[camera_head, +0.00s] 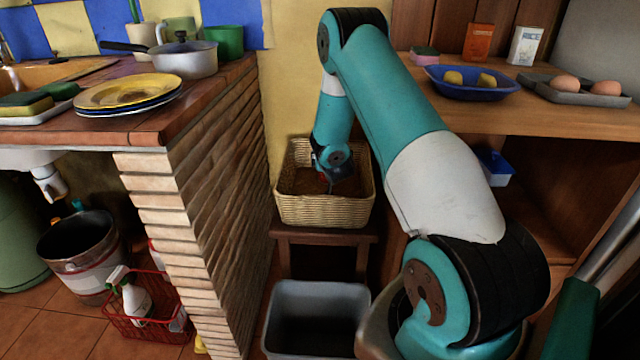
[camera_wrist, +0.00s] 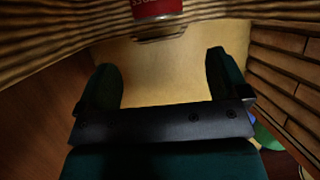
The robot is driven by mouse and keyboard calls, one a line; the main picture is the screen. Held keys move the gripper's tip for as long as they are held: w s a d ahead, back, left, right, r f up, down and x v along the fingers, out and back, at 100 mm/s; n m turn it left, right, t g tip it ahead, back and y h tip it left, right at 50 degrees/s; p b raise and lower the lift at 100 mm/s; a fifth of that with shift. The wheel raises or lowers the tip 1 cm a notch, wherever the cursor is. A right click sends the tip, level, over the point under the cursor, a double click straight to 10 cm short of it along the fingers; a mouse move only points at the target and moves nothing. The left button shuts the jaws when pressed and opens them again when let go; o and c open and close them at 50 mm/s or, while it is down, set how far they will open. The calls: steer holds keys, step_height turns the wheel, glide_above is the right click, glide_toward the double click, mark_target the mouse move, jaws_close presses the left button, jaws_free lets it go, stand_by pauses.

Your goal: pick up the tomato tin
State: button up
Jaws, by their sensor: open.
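A tin with a red label, pale lettering and a metal rim (camera_wrist: 158,10) shows at the top edge of the wrist view, cut off by the frame. It looks like the tomato tin; its label is not fully readable. In the head view I cannot make it out. My gripper (camera_wrist: 163,80) is open, with nothing between its two dark fingers, and the tin lies beyond the fingertips. In the head view my gripper (camera_head: 338,180) reaches down into a wicker basket (camera_head: 325,211), whose woven walls also show in the wrist view (camera_wrist: 50,30).
The basket stands on a dark wooden stool (camera_head: 322,236) between a brick counter (camera_head: 205,200) and a wooden shelf unit (camera_head: 540,125). A grey bin (camera_head: 318,290) stands in front of it. Plates (camera_head: 128,92) and a pot (camera_head: 183,58) sit on the left counter.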

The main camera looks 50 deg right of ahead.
steer(key=w+d+f+b, duration=0.1)
steer(key=w+d+f, duration=0.1)
steer(key=w+d+f+b, duration=0.2)
steer(key=w+f, duration=0.1)
steer(key=shift+w+d+f+b, duration=0.1)
steer(key=shift+d+f+b, duration=0.1)
steer(key=shift+d+b, duration=0.1)
steer(key=c, duration=1.1)
steer(key=shift+r, duration=0.1)
steer(key=shift+c, duration=0.4)
steer(key=shift+r, duration=0.15)
